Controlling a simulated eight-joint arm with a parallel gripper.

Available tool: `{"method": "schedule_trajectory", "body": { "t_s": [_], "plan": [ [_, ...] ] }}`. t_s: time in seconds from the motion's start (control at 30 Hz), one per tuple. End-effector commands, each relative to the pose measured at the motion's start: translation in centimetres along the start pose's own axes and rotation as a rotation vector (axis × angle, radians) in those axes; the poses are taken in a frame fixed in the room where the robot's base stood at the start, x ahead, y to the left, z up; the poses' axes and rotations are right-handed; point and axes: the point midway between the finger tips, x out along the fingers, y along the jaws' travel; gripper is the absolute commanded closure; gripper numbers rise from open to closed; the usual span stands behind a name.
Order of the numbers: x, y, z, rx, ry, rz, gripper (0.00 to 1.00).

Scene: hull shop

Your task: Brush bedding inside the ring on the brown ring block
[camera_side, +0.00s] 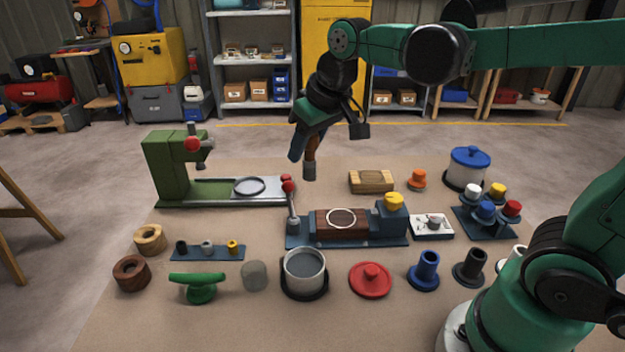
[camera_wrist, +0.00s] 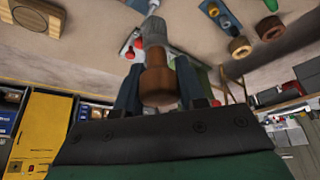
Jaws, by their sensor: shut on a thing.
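My gripper (camera_side: 304,148) hangs in the air above and behind the vise in the side view. It is shut on a brush (camera_side: 310,170) with a brown handle and a grey end pointing down. In the wrist view the brush (camera_wrist: 157,84) sits between the two blue fingers. The brown ring block (camera_side: 364,226) lies in the blue vise, with a pale ring (camera_side: 342,210) on its top. The brush is well apart from the block. What is inside the ring is too small to tell.
A round pot (camera_side: 304,284) with grey contents stands in front of the vise. A green machine (camera_side: 165,165) stands at left, a wooden block (camera_side: 371,181) behind the vise. A red-knobbed lever (camera_side: 290,188) rises at the vise's left end. A red lid (camera_side: 371,280) lies front right.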

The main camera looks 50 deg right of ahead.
Motion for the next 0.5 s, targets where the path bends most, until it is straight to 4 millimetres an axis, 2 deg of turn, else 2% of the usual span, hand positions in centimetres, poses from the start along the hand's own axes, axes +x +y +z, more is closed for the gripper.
{"method": "schedule_trajectory", "body": {
  "t_s": [0.13,0.3,0.5],
  "plan": [
    [0.3,2.8,1.0,0.017,-0.009,0.007,1.0],
    [0.9,6.6,3.4,-0.023,-0.011,-0.012,1.0],
    [1.1,8.6,5.0,-0.059,0.0,-0.027,1.0]
  ]
}}
